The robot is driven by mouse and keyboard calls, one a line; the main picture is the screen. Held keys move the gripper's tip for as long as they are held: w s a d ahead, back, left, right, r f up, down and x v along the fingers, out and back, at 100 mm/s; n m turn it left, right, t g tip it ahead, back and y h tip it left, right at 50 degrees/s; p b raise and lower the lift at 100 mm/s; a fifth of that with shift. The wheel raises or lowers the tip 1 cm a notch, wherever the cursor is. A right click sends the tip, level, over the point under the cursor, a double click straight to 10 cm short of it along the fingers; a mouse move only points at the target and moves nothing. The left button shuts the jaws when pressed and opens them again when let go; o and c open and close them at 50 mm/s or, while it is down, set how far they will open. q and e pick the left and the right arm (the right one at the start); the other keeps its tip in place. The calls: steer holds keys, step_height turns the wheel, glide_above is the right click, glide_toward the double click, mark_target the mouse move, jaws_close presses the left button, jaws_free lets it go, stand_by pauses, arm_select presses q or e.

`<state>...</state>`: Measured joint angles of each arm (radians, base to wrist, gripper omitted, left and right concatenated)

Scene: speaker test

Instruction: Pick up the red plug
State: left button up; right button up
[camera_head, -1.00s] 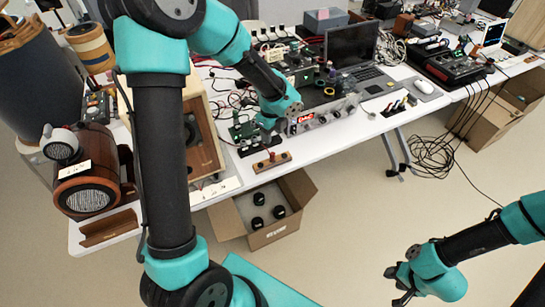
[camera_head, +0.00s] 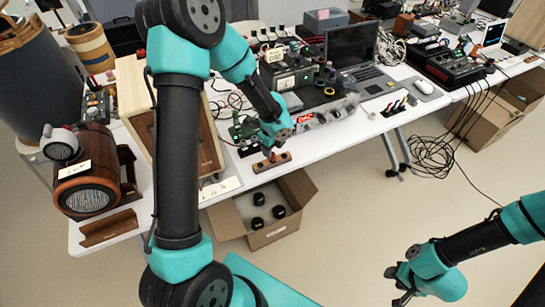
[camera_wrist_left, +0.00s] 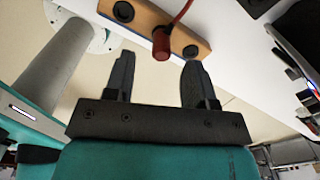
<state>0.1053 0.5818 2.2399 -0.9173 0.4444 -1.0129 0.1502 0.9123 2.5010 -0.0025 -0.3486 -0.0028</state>
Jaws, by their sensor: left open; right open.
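The red plug (camera_wrist_left: 161,46) with its red cable shows in the wrist view, at the front edge of a small wooden block with black round sockets (camera_wrist_left: 145,18). My open left gripper (camera_wrist_left: 155,82) has its two fingers pointing at the block, with the plug ahead of and between the fingertips, apart from them. In the head view my left gripper (camera_head: 271,147) is just above the wooden block (camera_head: 270,164) near the table's front edge, and the plug is small and mostly hidden there. My right gripper (camera_head: 398,284) is open and empty over the floor at lower right.
A green circuit board (camera_head: 240,132) lies just left of the block. Behind it stands a dark amplifier unit (camera_head: 292,80) and a laptop (camera_head: 352,48). A wooden speaker cabinet (camera_head: 208,150) is to the left. An open cardboard box (camera_head: 290,228) sits on the floor below.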

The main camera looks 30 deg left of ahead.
arm_select(q)
steer(key=shift+f, duration=1.8)
jaws_close()
